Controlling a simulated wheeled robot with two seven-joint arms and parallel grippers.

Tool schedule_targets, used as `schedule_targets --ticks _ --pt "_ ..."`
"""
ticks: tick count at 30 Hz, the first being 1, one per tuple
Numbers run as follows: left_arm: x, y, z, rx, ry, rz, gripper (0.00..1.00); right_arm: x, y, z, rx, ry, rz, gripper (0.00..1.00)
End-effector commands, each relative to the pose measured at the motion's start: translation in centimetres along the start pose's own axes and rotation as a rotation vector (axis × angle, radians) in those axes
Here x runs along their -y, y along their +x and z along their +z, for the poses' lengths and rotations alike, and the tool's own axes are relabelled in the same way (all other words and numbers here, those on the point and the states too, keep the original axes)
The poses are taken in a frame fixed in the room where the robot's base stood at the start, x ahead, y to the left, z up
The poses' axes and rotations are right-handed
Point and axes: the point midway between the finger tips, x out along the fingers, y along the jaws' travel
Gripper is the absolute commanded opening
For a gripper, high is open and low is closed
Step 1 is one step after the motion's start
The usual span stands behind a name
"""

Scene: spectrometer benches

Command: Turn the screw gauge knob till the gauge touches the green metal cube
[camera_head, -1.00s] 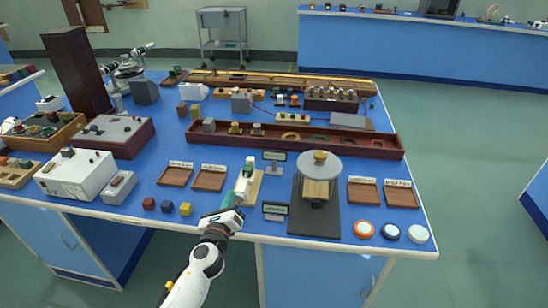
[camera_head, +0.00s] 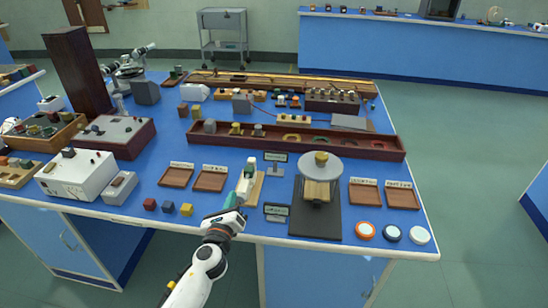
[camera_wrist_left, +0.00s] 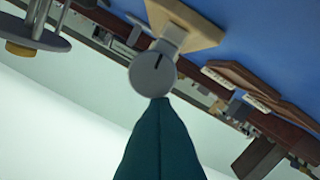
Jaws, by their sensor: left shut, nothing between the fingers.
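The screw gauge (camera_head: 246,184) stands on a wooden base (camera_head: 258,188) near the front of the blue bench. My left gripper (camera_head: 234,200), with teal fingers, is shut and empty at the near end of the gauge. In the left wrist view, the round grey knob (camera_wrist_left: 153,73) with a black mark is right at the tip of my shut fingers (camera_wrist_left: 160,100). Contact is unclear. My right gripper is out of view.
A round-topped apparatus on a dark base (camera_head: 318,222) stands to the right of the gauge. A small sign (camera_head: 276,211) is close beside it. Wooden trays (camera_head: 209,180) and small cubes (camera_head: 168,207) lie to the left. A long dark red tray (camera_head: 350,147) lies behind.

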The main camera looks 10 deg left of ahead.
Motion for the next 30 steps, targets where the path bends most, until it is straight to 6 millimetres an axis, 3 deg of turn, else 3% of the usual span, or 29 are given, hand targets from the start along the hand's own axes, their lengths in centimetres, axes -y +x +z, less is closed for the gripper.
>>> schedule_targets --ticks 1,3,24,30 --pt "-0.8 -0.3 1.2 0.024 -0.005 0.016 0.00 0.0 0.0 0.0 0.000 0.000 0.000 0.36" --pt "-0.9 -0.4 1.3 0.024 -0.006 0.017 0.00 0.0 0.0 0.0 0.000 0.000 0.000 0.36" --pt "-1.0 -0.4 0.4 0.022 -0.007 0.017 0.00 0.0 -0.7 0.1 0.000 0.000 0.000 0.36" --pt "-0.8 -2.1 0.3 0.021 -0.006 0.015 0.00 0.0 -1.0 0.1 0.000 0.000 0.000 0.36"
